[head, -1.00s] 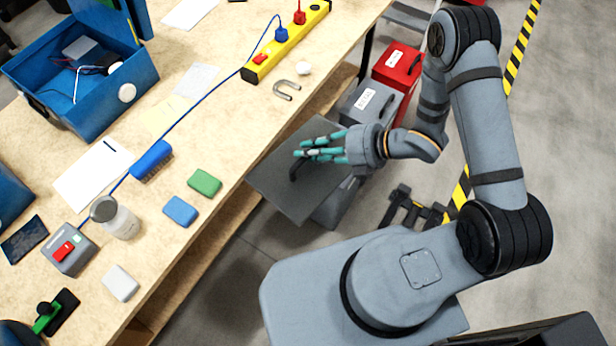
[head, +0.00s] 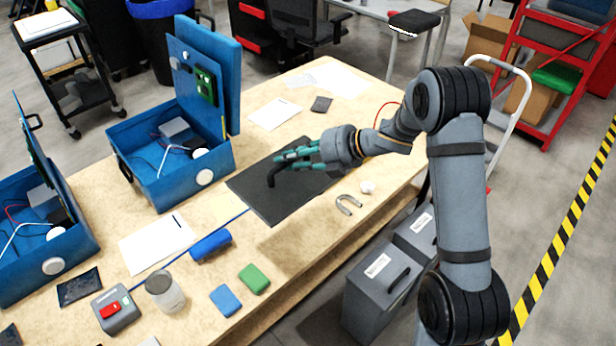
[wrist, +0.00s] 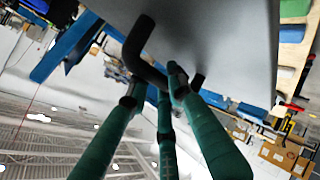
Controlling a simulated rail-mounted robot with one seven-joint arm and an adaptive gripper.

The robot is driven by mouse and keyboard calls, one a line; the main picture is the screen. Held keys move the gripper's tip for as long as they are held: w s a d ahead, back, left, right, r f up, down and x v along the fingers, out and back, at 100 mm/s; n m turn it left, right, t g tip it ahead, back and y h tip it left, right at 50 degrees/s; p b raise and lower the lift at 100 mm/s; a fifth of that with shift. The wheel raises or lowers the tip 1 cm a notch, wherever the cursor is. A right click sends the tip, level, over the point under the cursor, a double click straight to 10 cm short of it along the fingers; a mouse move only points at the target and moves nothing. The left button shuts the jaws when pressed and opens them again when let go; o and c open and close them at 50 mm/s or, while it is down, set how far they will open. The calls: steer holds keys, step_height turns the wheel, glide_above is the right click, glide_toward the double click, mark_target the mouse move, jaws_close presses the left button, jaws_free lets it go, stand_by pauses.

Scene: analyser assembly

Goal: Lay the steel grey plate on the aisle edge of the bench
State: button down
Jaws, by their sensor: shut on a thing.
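The steel grey plate (head: 268,202) is a flat dark square with a black bar handle (head: 272,178) on its face. My gripper (head: 290,160), with teal fingers, is shut on that handle. The plate is over the bench top (head: 294,256), inward from the aisle edge and roughly level. Whether it touches anything below I cannot tell. In the wrist view the plate (wrist: 222,42) fills the upper middle, the curved handle (wrist: 142,48) is at the fingertips, and the gripper (wrist: 152,92) shows from below. The plate hides the bench under it.
A grey U-shaped piece (head: 347,206) and a white round piece (head: 367,187) lie near the aisle edge, right of the plate. Green (head: 254,278) and blue (head: 225,300) blocks lie in front. An open blue case (head: 170,170) stands behind left. Grey boxes (head: 376,290) stand below the edge.

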steer(key=shift+w+a+r, duration=0.25)
steer(key=shift+r, duration=0.05)
steer(key=shift+f+b, duration=0.2)
steer(key=shift+b, duration=0.15)
step_height(320, 180, down, 25)
steer(key=b, duration=2.1)
steer(key=shift+r+b, duration=0.15)
steer(key=shift+b, duration=0.2)
steer(key=shift+a+f, duration=0.1)
steer(key=shift+f, duration=0.1)
steer(key=shift+s+f+b, duration=0.1)
steer(key=shift+f+b, duration=0.6)
steer(key=c, duration=1.5)
jaws_free()
steer(key=shift+f, duration=0.1)
steer(key=shift+o, duration=0.2)
